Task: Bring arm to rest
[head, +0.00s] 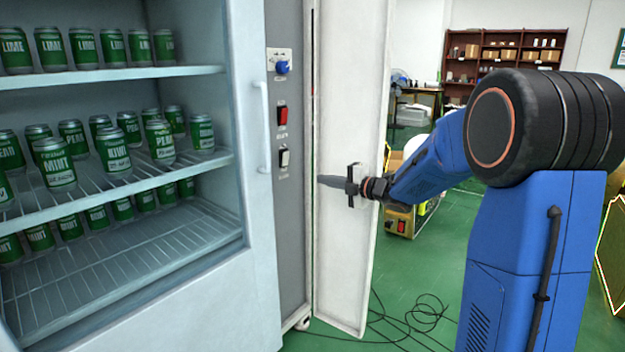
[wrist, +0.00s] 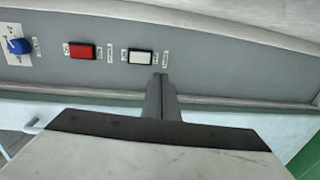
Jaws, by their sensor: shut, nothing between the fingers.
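My gripper (head: 322,181) is shut with nothing in it. In the head view my blue arm reaches left from the right side, and the gripper is level in front of the open white door panel, pointing at the grey control strip (head: 291,220). In the wrist view the closed fingers (wrist: 161,80) point toward the strip, just below the white switch (wrist: 140,56). I cannot tell whether the fingertips touch anything. The strip also carries a red switch (wrist: 82,52) and a blue knob (wrist: 18,46).
A vending cabinet (head: 255,290) with shelves of green cans stands at the left. The open white door panel (head: 345,260) stands beside the gripper. Black cables (head: 412,318) lie on the green floor. A yellowish box (head: 400,218) and a brown shelf (head: 505,48) are behind.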

